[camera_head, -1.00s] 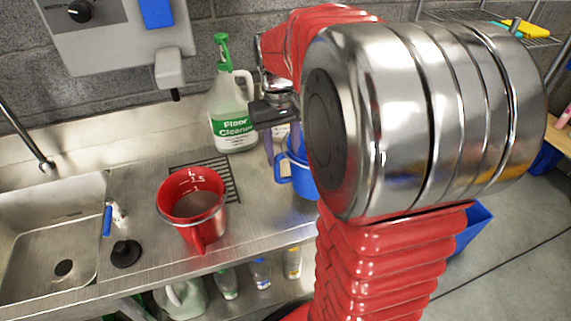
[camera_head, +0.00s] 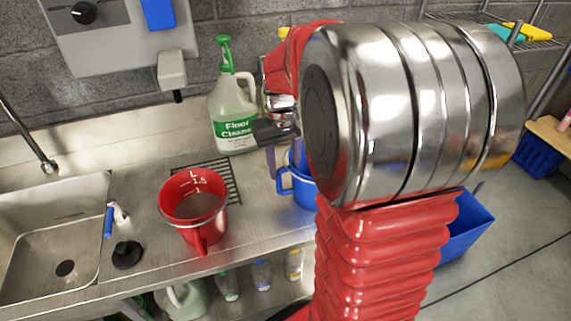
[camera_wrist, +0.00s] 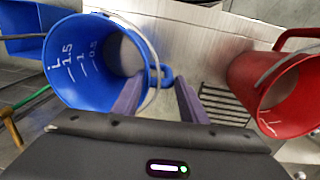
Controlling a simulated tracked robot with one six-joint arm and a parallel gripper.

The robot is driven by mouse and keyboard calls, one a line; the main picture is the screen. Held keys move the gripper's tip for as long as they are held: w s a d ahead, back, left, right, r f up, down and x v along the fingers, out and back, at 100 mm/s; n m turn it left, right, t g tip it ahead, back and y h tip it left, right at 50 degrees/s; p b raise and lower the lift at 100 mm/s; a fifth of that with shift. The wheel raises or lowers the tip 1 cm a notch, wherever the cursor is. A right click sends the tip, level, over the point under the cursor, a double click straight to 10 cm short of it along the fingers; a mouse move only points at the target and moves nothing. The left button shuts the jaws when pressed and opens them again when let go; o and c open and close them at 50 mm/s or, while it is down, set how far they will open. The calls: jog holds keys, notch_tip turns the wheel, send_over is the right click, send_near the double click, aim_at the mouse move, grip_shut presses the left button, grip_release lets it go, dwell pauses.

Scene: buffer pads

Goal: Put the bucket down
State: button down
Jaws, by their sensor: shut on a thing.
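A blue bucket (camera_head: 300,188) with a side handle is at the counter's right part, partly hidden behind my arm in the head view. In the wrist view the blue bucket (camera_wrist: 88,62) shows its white volume marks, its inside and a wire bail. My gripper (camera_wrist: 158,88) has its purple fingers on either side of the bucket's handle and is shut on it. I cannot tell whether the bucket's base touches the counter. A red bucket (camera_head: 193,208) stands upright on the counter (camera_head: 255,215) to the left, and it also shows in the wrist view (camera_wrist: 278,88).
A floor cleaner jug (camera_head: 233,112) stands behind, near the wall. A black drain grate (camera_head: 228,182) lies beside the red bucket. A sink (camera_head: 45,235) is at left, with a black plunger-like piece (camera_head: 126,254) near it. A blue bin (camera_head: 466,228) is at right, beyond my arm.

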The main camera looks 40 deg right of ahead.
jog(key=c, duration=1.1)
grip_release()
jog(key=r, duration=1.2)
jog(key=shift+w+a, duration=0.1)
jog(key=shift+a, duration=0.1)
jog(key=s+a+f+n+t, duration=0.1)
jog(key=s+a+t, duration=0.1)
jog(key=s+a, duration=0.2)
jog(key=s+a+f+n+t, duration=0.1)
jog(key=s+a+f+t, duration=0.1)
jog(key=s+a, duration=0.2)
jog(key=s+a+f+n+t, duration=0.1)
jog(key=s+a, duration=0.4)
jog(key=a, duration=0.4)
jog(key=shift+a+f+t, duration=0.15)
jog(key=shift+a+t, duration=0.2)
jog(key=shift+t, duration=0.05)
